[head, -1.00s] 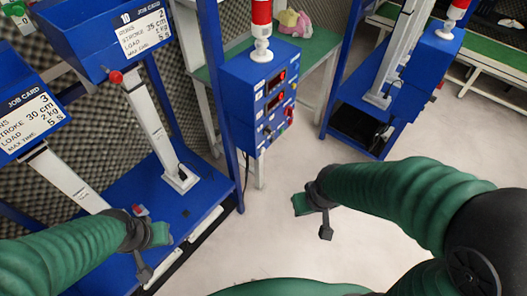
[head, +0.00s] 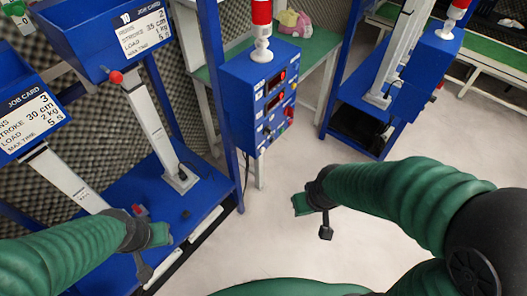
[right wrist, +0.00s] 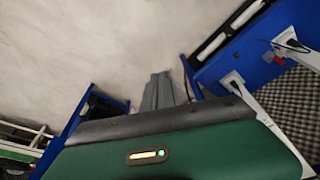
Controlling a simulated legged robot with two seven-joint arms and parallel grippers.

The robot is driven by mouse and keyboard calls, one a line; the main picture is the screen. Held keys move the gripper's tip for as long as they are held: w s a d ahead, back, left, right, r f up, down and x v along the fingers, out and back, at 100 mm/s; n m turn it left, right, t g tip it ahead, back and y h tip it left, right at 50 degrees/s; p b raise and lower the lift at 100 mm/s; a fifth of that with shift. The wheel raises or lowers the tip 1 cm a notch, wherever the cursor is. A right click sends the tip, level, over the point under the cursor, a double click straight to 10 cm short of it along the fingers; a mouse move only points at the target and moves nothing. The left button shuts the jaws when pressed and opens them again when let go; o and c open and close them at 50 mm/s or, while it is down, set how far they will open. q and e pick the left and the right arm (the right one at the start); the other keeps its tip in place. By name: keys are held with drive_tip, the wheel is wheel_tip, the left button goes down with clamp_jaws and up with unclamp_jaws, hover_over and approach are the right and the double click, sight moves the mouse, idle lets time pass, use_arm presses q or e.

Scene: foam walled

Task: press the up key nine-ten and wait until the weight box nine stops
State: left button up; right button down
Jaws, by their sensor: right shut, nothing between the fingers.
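A blue control box (head: 265,95) stands in the middle of the head view, with two red displays and a column of small keys and knobs (head: 285,112) on its front. The key labels are too small to read. The box marked 10 (head: 85,35) is at upper left, and a similar blue box (head: 28,110) with a job card sits lower left, its number not visible. My right gripper (head: 303,205) is shut and empty, apart from the control box and in front of it; its fingers also show in the right wrist view (right wrist: 158,90). My left gripper (head: 160,235) is over the rig's blue base; its jaw state is unclear.
A red beacon (head: 261,14) tops the control box. A blue post (head: 222,100) stands left of it. Another blue rig (head: 375,95) is at right. A green-topped table (head: 312,52) is behind. The pale floor (head: 290,165) between is clear.

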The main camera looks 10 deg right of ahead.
sight(262, 151)
idle(0.4)
drive_tip(key=w+d+f+n+t+b, duration=0.1)
drive_tip(key=w+f+n+t+b, duration=0.1)
drive_tip(key=w+f+t+b, duration=0.4)
drive_tip(key=w+d+f+n+t+h+b, duration=0.1)
drive_tip(key=w+f+t+b, duration=0.5)
drive_tip(key=w+b, duration=0.9)
wheel_tip(262, 151, down, 2)
drive_tip(key=shift+d+f+n+b, duration=0.2)
drive_tip(key=shift+d+n+b, duration=0.25)
drive_tip(key=shift+n+b, duration=0.4)
drive_tip(key=w+a, duration=0.5)
drive_tip(key=w, duration=0.2)
drive_tip(key=shift+a, duration=0.25)
drive_tip(key=shift+w, duration=0.1)
drive_tip(key=shift+w+a+p, duration=0.2)
drive_tip(key=shift+p, duration=0.15)
